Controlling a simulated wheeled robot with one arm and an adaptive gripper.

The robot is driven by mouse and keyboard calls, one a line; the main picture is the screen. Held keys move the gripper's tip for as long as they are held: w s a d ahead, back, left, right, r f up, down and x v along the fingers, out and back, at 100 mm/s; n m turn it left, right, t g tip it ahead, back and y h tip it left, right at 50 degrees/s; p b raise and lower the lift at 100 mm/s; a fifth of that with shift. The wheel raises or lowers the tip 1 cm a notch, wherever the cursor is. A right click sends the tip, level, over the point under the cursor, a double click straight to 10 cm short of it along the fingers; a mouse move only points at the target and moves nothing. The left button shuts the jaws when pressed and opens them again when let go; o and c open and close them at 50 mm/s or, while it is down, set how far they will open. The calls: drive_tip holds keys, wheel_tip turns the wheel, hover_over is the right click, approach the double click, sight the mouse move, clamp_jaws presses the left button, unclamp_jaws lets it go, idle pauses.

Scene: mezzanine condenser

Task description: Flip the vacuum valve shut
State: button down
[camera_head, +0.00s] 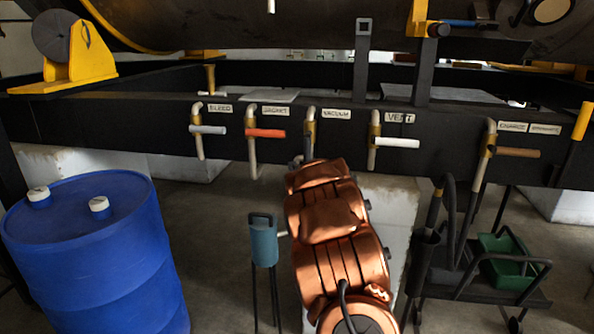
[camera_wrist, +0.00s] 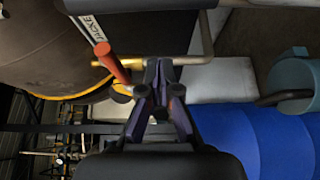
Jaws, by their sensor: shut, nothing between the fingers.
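The vacuum valve (camera_head: 309,131) is under the VACUUM label (camera_head: 336,113) in the head view. Its pale pipe bends down into a brass body. No crosswise handle shows on it. A grey length runs down behind my copper arm, and I cannot tell whether it is handle or pipe. My arm hides my gripper in the head view. In the wrist view my gripper (camera_wrist: 160,72) is shut and empty. A red handle (camera_wrist: 112,63) lies just left of its fingertips, near the JACKET label (camera_wrist: 89,22). I cannot make out the vacuum valve there.
The bleed handle (camera_head: 208,130), red jacket handle (camera_head: 265,133) and white vent handle (camera_head: 397,143) stick out crosswise along the dark beam. A blue drum (camera_head: 95,255) stands left, a teal can (camera_head: 263,240) beside my arm, and a cart with a green bin (camera_head: 507,262) right.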

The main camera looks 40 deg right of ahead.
sight(308, 153)
drive_tip(key=shift+w+d+p, duration=0.3)
drive_tip(key=shift+d+p, duration=0.05)
drive_tip(key=shift+d, duration=0.45)
drive_tip(key=shift+w+d+p, duration=0.25)
drive_tip(key=shift+d+p, duration=0.1)
drive_tip(key=shift+d, duration=0.5)
drive_tip(key=shift+w+d+p, duration=0.3)
drive_tip(key=shift+d+p, duration=0.05)
drive_tip(key=shift+d, duration=0.45)
